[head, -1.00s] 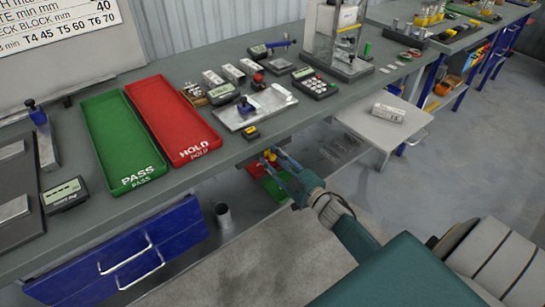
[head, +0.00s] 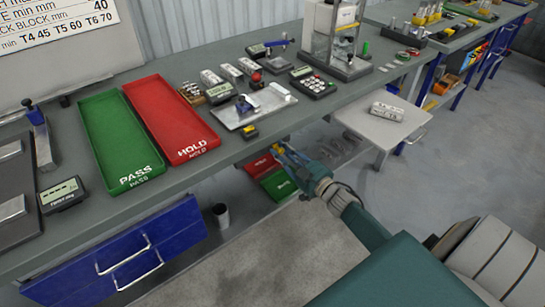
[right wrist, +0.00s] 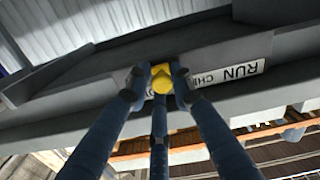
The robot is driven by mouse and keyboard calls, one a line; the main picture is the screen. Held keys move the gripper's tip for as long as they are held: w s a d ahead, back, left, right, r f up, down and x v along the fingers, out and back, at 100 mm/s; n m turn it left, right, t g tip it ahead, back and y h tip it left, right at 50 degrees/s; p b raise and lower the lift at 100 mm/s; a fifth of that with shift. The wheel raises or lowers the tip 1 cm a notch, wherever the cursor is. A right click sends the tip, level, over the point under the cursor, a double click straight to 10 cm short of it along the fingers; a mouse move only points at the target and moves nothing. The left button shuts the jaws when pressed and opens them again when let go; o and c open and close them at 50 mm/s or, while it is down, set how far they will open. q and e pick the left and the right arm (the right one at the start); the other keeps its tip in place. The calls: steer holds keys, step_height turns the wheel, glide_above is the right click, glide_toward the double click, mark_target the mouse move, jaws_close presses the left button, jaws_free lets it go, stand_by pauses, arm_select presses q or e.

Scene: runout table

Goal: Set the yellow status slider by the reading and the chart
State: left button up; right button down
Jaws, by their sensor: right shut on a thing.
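The yellow slider (right wrist: 162,78) is a knob at the table's front edge, on a grey rail with a white label strip (right wrist: 238,72). I can read "RUN" and part of "CHE"; my fingers hide the rest. My right gripper (right wrist: 160,84) is shut on the slider; in the head view this gripper (head: 281,152) reaches the front edge from below right. A chart (head: 62,20) at the upper left is partly cut off; it shows "T4 45 T5 60 T6 70". A grey display unit (head: 62,193) stands at the left, its reading too small to read. My left gripper is out of view.
A green PASS tray (head: 120,185) and a red HOLD tray (head: 192,155) lie on the table. Gauges, blocks and a keypad (head: 313,84) stand right of them. Small red and green trays sit below the table.

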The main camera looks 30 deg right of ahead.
steer(key=shift+w+d, duration=0.15)
steer(key=shift+d, duration=1.05)
steer(key=c, duration=1.6)
jaws_free()
steer(key=s, duration=0.8)
steer(key=s+d, duration=0.1)
steer(key=s, duration=0.3)
